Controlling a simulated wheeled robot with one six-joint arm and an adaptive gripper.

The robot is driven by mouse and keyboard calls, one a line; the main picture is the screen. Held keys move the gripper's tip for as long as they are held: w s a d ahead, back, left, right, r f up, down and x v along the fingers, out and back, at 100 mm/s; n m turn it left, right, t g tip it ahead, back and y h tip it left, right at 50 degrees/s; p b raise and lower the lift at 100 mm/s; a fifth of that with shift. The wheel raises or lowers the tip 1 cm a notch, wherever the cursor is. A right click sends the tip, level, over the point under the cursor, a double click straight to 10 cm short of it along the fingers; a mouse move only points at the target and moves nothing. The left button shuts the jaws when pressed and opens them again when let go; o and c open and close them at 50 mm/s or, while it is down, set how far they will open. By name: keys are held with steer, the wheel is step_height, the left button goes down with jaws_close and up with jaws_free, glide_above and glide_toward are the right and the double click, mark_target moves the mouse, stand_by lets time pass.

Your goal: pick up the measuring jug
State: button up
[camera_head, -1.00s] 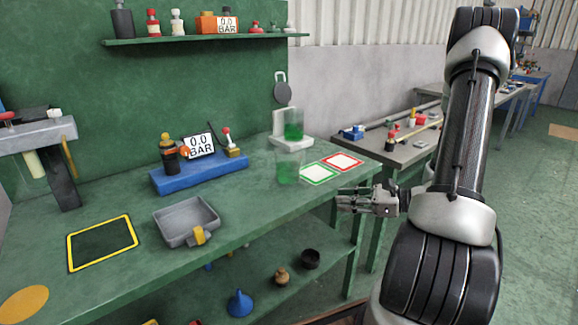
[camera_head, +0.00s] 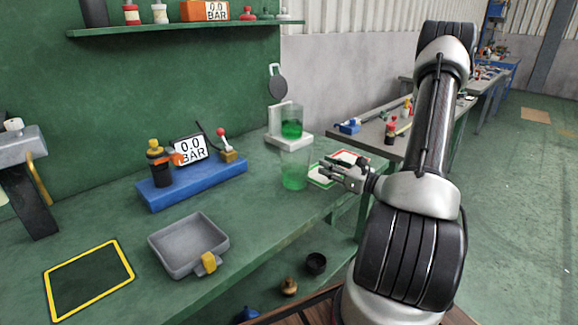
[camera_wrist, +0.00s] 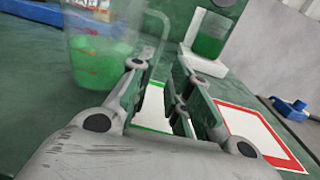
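The measuring jug (camera_head: 295,170) is a clear vessel with green liquid in its lower part, standing on the green bench near the front right. It also shows at the upper left of the wrist view (camera_wrist: 92,50), with red marks and a clear handle on its right side. My gripper (camera_head: 325,170) is just to the right of the jug in the head view, its fingers pointing left towards it. In the wrist view the fingers (camera_wrist: 163,72) are apart with nothing held between them. The handle lies beyond the left fingertip; I cannot tell whether they touch.
A second clear vessel with green liquid (camera_head: 291,122) stands on a white stand (camera_head: 276,139) behind the jug. Green-framed and red-framed cards (camera_wrist: 262,132) lie under my gripper. A blue block with a gauge (camera_head: 160,196) and grey tray (camera_head: 160,254) are to the left.

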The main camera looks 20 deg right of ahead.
steer(key=x, duration=0.7)
steer(key=shift+a+f, duration=0.1)
steer(key=shift+a, duration=0.15)
jaws_close()
